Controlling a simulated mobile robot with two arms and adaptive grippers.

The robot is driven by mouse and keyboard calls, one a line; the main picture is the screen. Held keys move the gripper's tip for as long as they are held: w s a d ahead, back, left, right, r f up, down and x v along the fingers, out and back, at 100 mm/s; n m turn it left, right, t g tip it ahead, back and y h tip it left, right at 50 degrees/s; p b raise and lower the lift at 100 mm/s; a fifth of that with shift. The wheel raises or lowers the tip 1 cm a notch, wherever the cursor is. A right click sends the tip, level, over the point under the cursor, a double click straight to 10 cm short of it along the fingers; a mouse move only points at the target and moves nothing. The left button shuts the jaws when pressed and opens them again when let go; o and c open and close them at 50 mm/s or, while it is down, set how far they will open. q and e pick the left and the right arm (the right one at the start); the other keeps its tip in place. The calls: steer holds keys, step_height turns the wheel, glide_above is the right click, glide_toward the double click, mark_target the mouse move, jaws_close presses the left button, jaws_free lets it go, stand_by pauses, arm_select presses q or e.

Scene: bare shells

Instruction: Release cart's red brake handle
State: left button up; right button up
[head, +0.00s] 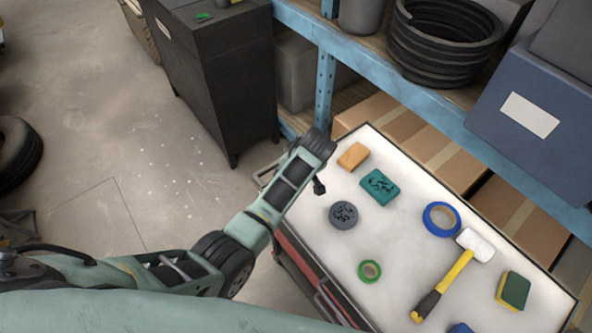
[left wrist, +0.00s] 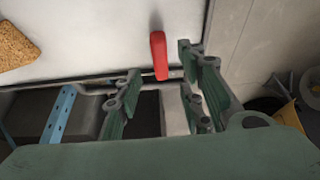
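The red brake handle (left wrist: 158,55) shows in the left wrist view. It stands out from the cart's edge over the white top. My left gripper (left wrist: 160,78) is open, with its green-grey fingers on both sides of the handle's lower end. I cannot tell whether either finger touches it. In the head view my left arm reaches the cart's (head: 300,222) near-left corner; the wrist hides the handle, and the fingers are barely visible there. My right gripper is in neither view.
The cart top holds an orange sponge block (head: 352,156), a teal block (head: 380,187), a grey disc (head: 343,214), tape rolls (head: 441,219) and a mallet (head: 455,275). A blue shelf (head: 385,72) stands behind it. A dark cabinet (head: 215,75) stands left; open floor lies beyond.

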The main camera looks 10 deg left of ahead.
arm_select(q)
steer(key=v, duration=0.6)
steer(key=shift+r, duration=0.3)
steer(key=shift+d, duration=0.1)
